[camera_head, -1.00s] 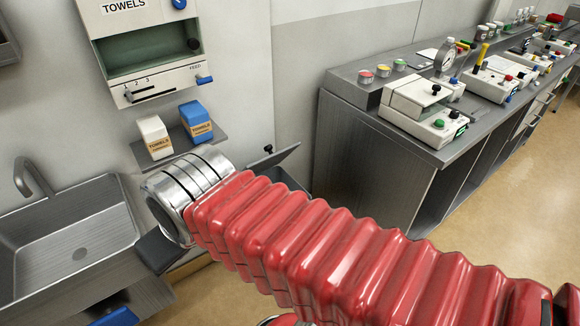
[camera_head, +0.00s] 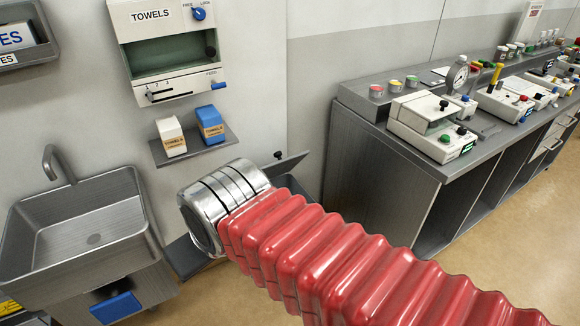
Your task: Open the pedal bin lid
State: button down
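A grey tilted panel with a black knob (camera_head: 288,164) shows behind my arm against the wall. It may be part of the pedal bin, but my arm hides most of what is there, and I cannot tell how the lid stands. No bin body or bin pedal is clearly visible. My arm's red bellows and metal end ring reach in from the lower right.
A steel sink (camera_head: 85,225) with a blue pedal (camera_head: 118,307) below stands left. A towel dispenser (camera_head: 168,55) hangs above a shelf with two towel boxes (camera_head: 211,124). A steel counter (camera_head: 385,180) with instruments is right. Floor before the counter is clear.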

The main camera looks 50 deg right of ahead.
aim_at(280, 168)
jog(key=z, duration=0.5)
jog(key=i, duration=1)
jog(key=z, duration=0.05)
